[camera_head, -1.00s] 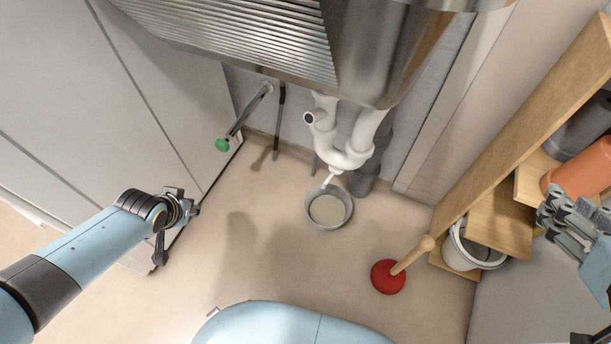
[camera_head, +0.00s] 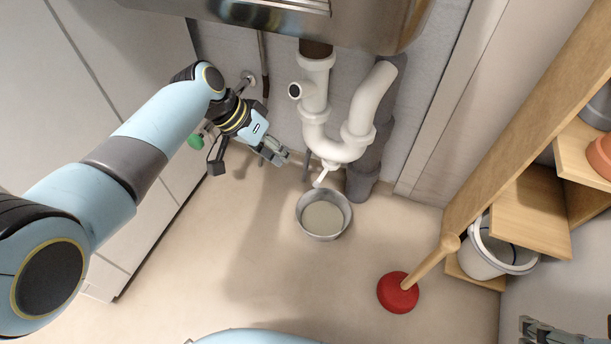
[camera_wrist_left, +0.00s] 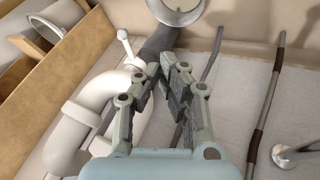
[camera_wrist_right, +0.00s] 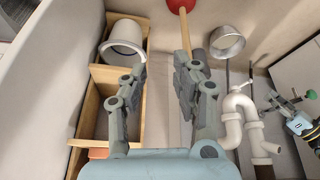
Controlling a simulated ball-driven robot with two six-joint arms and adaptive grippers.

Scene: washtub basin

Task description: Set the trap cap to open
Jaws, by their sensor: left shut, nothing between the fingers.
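The trap cap (camera_head: 322,176), a small white lever-like handle, is at the bottom of the white trap pipe (camera_head: 342,150). It also shows in the left wrist view (camera_wrist_left: 126,43), pointing up from the pipe. My left gripper (camera_head: 282,157) is shut and empty, a little to the left of the cap in the head view, apart from it. In the left wrist view its fingers (camera_wrist_left: 168,62) are to the right of the cap. My right gripper (camera_wrist_right: 160,64) is open and empty, far from the trap; only part shows at the head view's lower right corner.
A round metal pan (camera_head: 324,215) stands on the floor below the trap. A red plunger (camera_head: 398,293) stands to its right. A wooden shelf (camera_head: 515,205) with a white bucket (camera_head: 487,255) is at the right. A green valve handle (camera_head: 196,141) is behind my left arm.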

